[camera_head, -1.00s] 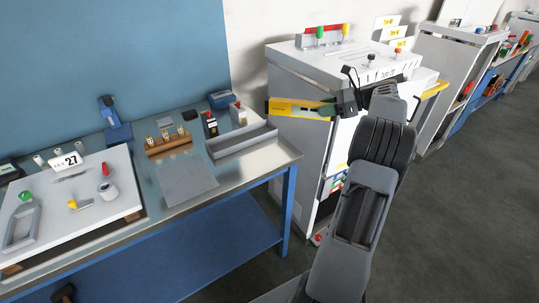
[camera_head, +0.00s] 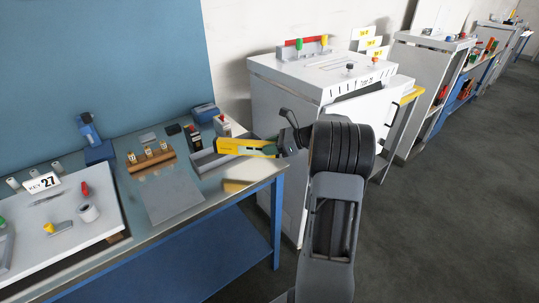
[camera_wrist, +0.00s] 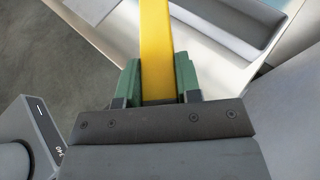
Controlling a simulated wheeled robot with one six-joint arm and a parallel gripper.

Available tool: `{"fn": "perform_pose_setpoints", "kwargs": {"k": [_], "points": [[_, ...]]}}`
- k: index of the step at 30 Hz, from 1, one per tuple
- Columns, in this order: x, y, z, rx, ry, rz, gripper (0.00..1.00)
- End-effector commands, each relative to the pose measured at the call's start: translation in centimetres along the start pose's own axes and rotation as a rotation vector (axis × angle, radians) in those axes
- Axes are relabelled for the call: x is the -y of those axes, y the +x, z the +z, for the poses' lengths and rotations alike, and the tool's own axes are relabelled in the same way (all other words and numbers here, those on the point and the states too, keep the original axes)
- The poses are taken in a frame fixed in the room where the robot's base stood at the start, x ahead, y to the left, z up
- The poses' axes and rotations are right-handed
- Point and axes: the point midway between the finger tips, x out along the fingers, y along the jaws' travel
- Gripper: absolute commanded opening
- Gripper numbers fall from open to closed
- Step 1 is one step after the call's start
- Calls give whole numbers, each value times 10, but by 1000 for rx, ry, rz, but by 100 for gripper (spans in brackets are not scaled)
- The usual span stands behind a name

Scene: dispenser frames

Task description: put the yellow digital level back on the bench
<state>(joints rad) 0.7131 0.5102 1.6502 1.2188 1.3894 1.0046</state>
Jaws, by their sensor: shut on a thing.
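The yellow digital level (camera_head: 240,147) is a long yellow bar held out to the left of my gripper (camera_head: 282,148). My gripper is shut on one end of it. In the wrist view the level (camera_wrist: 155,45) runs up between two green fingers, and my gripper (camera_wrist: 157,80) closes on both its sides. In the head view the level is over the right end of the bench (camera_head: 233,196), in front of the grey tray, with a yellowish patch on the bench top below it. It appears raised above the top.
A grey tray (camera_head: 205,160) lies at the bench's right end. A flat grey plate (camera_head: 172,198), a wooden block with several pieces (camera_head: 150,158) and a white board (camera_head: 100,225) lie further left. A white cabinet (camera_head: 290,85) stands close on the right.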

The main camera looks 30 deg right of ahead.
Motion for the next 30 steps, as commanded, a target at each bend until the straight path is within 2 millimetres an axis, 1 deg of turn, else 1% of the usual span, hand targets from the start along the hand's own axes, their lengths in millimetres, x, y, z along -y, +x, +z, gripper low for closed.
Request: {"fn": "perform_pose_setpoints", "kwargs": {"k": [1,6,8,16,21,22,30], "points": [[-2,5,-3,0,1,2,0],[-2,14,-24,1,4,1,0],[-1,16,-29,1,2,0,0],[-1,16,-30,1,0,0,0],[-1,18,-35,1,1,0,0],[-1,18,-36,0,1,0,33],[-1,18,-35,0,1,0,57]]}}
